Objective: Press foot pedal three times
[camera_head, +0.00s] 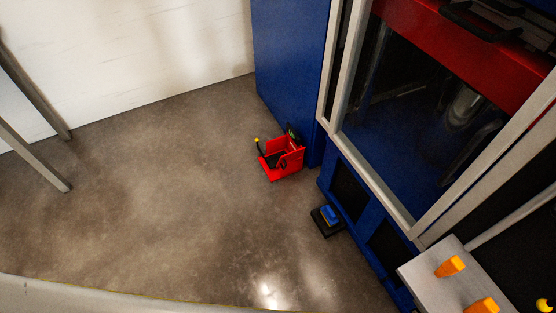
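Two pedal-like units are on the floor in the head view. One is a red open-fronted housing (284,166) with dark parts inside and a thin upright stalk with a yellow tip. The other is a small blue block on a black base (327,218), lower and nearer, against the foot of the blue machine. I cannot tell from this view whether either is pressed. Neither of my grippers is in view, and nothing touches the two units.
The blue machine (290,60) with a glazed, grey-framed front fills the right side. A grey shelf (433,276) with orange knobs (450,266) juts out at the lower right. Grey legs (35,158) stand at the left by the white wall (120,45). The concrete floor (150,200) between is clear.

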